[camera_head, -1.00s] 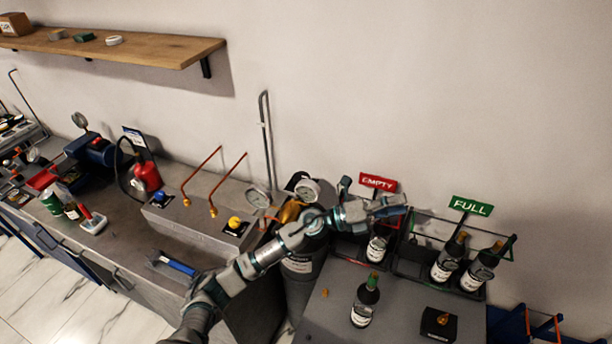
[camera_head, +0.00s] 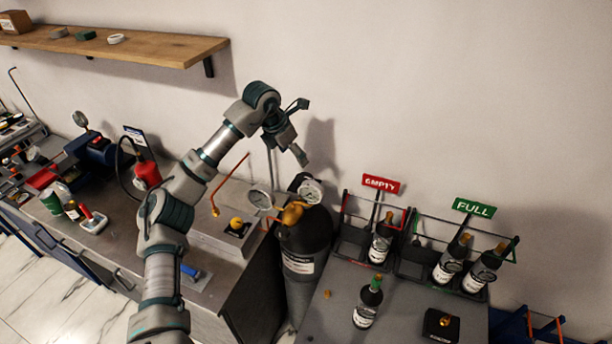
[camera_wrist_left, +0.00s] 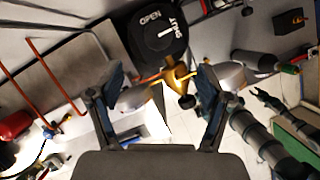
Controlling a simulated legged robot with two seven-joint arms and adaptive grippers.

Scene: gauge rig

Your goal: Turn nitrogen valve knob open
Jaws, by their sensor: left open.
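The nitrogen valve knob (camera_wrist_left: 143,42) is black, with OPEN and SHUT lettering and a white line that runs toward SHUT. In the wrist view it lies beyond my left gripper (camera_wrist_left: 160,88), whose two fingers are spread and empty. In the head view the knob (camera_head: 302,181) sits above the brass valve (camera_head: 293,213) of the dark gas cylinder (camera_head: 306,243). My left gripper (camera_head: 299,131) hangs above the knob, apart from it. An arm that seems to be my right one shows at the wrist view's right, with a small dark gripper (camera_wrist_left: 268,100); its jaw state is unclear.
Two round gauges (camera_head: 312,192) flank the valve. Copper pipes (camera_head: 230,182) and a yellow knob (camera_head: 237,224) are on the grey bench to the left. Bottles in EMPTY and FULL racks (camera_head: 410,262) stand to the right.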

